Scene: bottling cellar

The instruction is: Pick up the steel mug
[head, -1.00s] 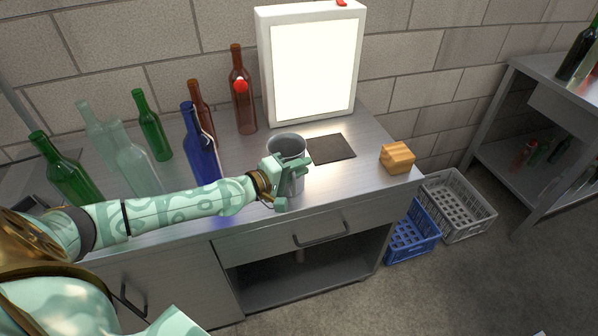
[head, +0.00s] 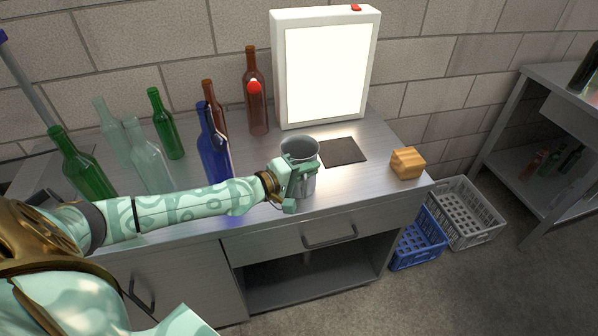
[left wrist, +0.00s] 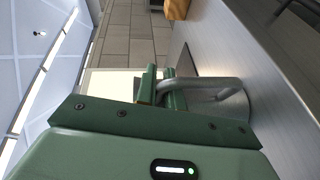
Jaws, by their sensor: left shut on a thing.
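The steel mug (head: 300,152) is a grey metal cup, upright at the front of the steel counter (head: 255,205), its open mouth facing up. My left gripper (head: 296,178) is at the mug's near left side and is shut on it. In the left wrist view the mug (left wrist: 232,104) lies beyond the fingers, and its handle passes between the two green fingertips (left wrist: 162,86). The gripper hides part of the mug's side in the head view. I cannot tell whether the mug's base touches the counter. My right gripper is not in view.
Several bottles stand left of the mug; the blue one (head: 212,150) is nearest my forearm. A lit panel (head: 325,75) stands behind. A dark mat (head: 343,151) and a wooden block (head: 407,163) lie to the right. Blue (head: 418,240) and grey (head: 465,213) crates sit on the floor.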

